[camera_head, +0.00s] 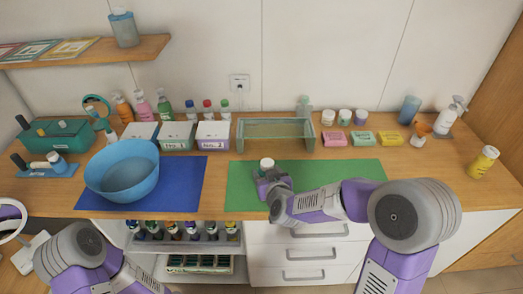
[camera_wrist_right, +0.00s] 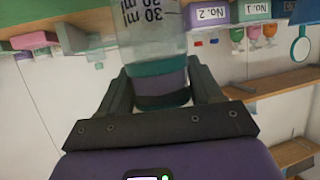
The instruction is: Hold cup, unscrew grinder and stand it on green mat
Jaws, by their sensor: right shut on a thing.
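My right gripper (camera_head: 265,180) is over the green mat (camera_head: 340,171), near its left part. In the right wrist view the gripper (camera_wrist_right: 163,90) is shut on a clear cup (camera_wrist_right: 150,38) with printed "30 ml" marks. A green and purple band (camera_wrist_right: 160,85) lies between the fingers; I cannot tell whether it belongs to the cup or to a grinder joined to it. In the head view a small white top (camera_head: 267,163) shows just above the gripper, and the hand hides the rest. My left gripper is out of view; only part of the left arm shows at the lower left.
A blue bowl (camera_head: 123,175) stands on a blue mat (camera_head: 190,188) at the left. A small greenish rack (camera_head: 275,130) stands behind the green mat. Several bottles, boxes and soap bars line the back. The right part of the green mat looks clear behind my arm.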

